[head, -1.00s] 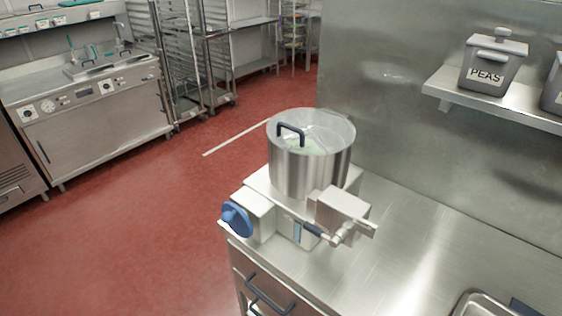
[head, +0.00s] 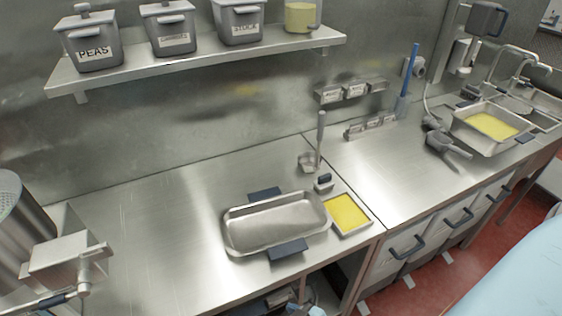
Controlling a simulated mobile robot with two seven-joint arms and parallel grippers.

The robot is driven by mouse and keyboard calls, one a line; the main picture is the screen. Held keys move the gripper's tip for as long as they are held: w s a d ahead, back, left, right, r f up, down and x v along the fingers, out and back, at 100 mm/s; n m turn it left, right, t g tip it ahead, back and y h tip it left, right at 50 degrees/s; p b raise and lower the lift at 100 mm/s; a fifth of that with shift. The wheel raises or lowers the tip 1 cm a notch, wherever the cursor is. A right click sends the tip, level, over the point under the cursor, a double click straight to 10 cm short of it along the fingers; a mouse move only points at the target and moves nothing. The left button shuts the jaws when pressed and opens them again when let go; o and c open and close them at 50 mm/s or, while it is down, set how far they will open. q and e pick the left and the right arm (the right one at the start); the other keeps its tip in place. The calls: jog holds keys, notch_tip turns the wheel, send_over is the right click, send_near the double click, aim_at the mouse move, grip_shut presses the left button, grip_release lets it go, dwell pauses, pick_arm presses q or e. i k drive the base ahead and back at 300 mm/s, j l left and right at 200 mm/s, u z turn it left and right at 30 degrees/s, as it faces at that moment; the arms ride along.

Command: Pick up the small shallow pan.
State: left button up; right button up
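A small shallow metal pan (head: 369,224) with a flat yellow filling lies on the steel counter, right of centre in the head view. Directly to its left, close against it, is a larger shallow metal pan (head: 275,222) that is empty. The larger pan has dark blue pads at its back and front edges. Neither of my grippers is in view.
A ladle (head: 320,140) stands behind the pans. The kettle (head: 22,225) is at the left edge. Labelled tubs (head: 93,45) sit on the wall shelf (head: 200,60). Another yellow-filled pan (head: 490,127) is near the sink. The counter left of the pans is clear.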

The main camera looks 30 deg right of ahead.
aim_at(276, 223)
jog(key=z, duration=1)
